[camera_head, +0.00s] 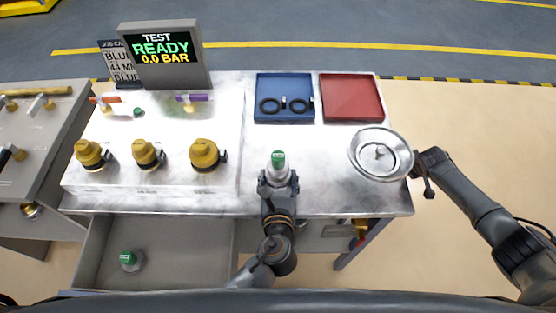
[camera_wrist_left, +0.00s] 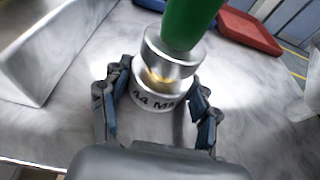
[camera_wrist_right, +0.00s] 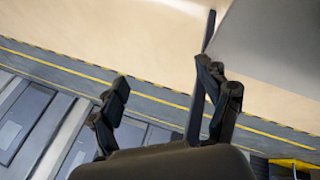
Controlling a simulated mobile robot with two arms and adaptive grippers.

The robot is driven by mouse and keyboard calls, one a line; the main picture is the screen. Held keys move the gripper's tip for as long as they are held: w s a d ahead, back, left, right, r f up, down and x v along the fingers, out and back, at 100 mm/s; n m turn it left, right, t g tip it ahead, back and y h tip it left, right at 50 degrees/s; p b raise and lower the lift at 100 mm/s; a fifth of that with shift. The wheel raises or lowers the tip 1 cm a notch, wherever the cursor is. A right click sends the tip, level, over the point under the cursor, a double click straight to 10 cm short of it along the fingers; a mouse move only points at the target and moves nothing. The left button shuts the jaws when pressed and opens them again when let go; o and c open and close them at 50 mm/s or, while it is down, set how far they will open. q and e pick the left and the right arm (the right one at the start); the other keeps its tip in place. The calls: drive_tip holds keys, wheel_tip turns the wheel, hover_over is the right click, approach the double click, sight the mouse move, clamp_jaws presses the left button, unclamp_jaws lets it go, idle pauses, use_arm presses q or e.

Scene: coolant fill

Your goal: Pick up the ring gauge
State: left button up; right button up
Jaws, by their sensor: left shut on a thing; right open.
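A stepped metal gauge with a green handle (camera_head: 278,160) is between the fingers of my left gripper (camera_head: 279,180). In the left wrist view, the gauge's metal body (camera_wrist_left: 155,93) carries the marking "44 MM", and the left gripper (camera_wrist_left: 157,115) is shut around its sides. I cannot tell whether its base touches the table. No other thing is clearly a ring gauge; two black rings (camera_head: 270,105) lie in the blue tray (camera_head: 283,82). My right gripper (camera_head: 425,170) is beside the table's right edge. In the right wrist view it is open and empty (camera_wrist_right: 165,100).
A round metal dish (camera_head: 366,163) stands near the right edge. A red tray (camera_head: 350,98) is empty. Yellow-capped fittings (camera_head: 204,154) stand on the left block below a display (camera_head: 165,50). An open drawer (camera_head: 185,255) holds another green-topped piece (camera_head: 131,260).

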use_arm(q)
drive_tip(key=shift+f, duration=0.1)
use_arm(e)
drive_tip(key=w+a+r+t+y, duration=0.1)
drive_tip(key=w+a+r+t, duration=0.1)
drive_tip(key=w+r, duration=0.65)
drive_tip(key=w+a+r+t, duration=0.2)
drive_tip(key=w+r, duration=0.3)
drive_tip(key=r, duration=0.7)
drive_tip(key=w+a+r+y, duration=0.2)
drive_tip(key=a+r, duration=0.7)
use_arm(q)
drive_tip(key=shift+s, duration=0.1)
use_arm(e)
wheel_tip(320, 180, up, 3)
drive_tip(key=m+g, duration=0.7)
drive_tip(key=g, duration=0.2)
hover_over(278, 156)
drive_tip(key=shift+s+f, duration=0.35)
drive_tip(key=shift+s, duration=0.05)
wheel_tip(278, 156, down, 5)
drive_tip(key=shift+d+f, duration=0.1)
drive_tip(key=shift+f, duration=0.05)
drive_tip(key=shift+w+f, duration=0.2)
drive_tip(key=shift+f, duration=1.35)
drive_tip(key=shift+w+f, duration=0.2)
drive_tip(key=shift+f, duration=1.3)
drive_tip(key=shift+c, duration=0.5)
